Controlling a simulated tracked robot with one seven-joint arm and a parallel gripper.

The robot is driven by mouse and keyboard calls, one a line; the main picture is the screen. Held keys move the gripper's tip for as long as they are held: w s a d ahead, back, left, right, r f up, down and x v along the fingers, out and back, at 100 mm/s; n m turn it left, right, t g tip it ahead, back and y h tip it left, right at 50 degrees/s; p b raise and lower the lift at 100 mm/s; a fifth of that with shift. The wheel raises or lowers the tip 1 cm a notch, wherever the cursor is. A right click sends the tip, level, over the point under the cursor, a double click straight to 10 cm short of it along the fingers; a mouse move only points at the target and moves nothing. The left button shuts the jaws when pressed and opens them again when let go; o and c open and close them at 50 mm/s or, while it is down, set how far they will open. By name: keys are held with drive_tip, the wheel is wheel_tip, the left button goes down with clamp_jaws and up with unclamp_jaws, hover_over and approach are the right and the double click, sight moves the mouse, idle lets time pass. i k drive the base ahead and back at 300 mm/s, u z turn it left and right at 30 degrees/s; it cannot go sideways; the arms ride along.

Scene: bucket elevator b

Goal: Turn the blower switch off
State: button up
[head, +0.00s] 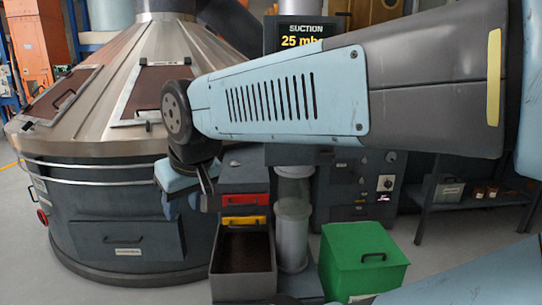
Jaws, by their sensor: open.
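My gripper (190,200) hangs below my arm's wrist at left of centre, in front of the large grey drum and left of the grey column. It is open, and I see nothing between its fingers. A dark control panel (350,185) stands behind my arm, right of centre. It carries a small white plate with a dark rotary switch (386,183), which may be the blower switch; its label is too small to read. The switch is well to the right of my gripper and farther back. My arm hides the panel's upper part.
A display (301,36) reads "SUCTION 25 mb", its end covered by my arm. A large drum (115,210) fills the left. An open grey bin (243,265), a clear cylinder (293,225) and a green lidded box (362,258) stand in front. A shelf (470,205) is at right.

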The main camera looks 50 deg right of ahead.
sight(324, 154)
drive_tip(key=u, duration=1.05)
drive_tip(key=i, duration=1.1)
drive_tip(key=z, duration=4.4)
drive_tip(key=k, duration=0.1)
drive_tip(key=u, duration=1.25)
drive_tip(key=i, duration=0.55)
drive_tip(key=z, duration=0.05)
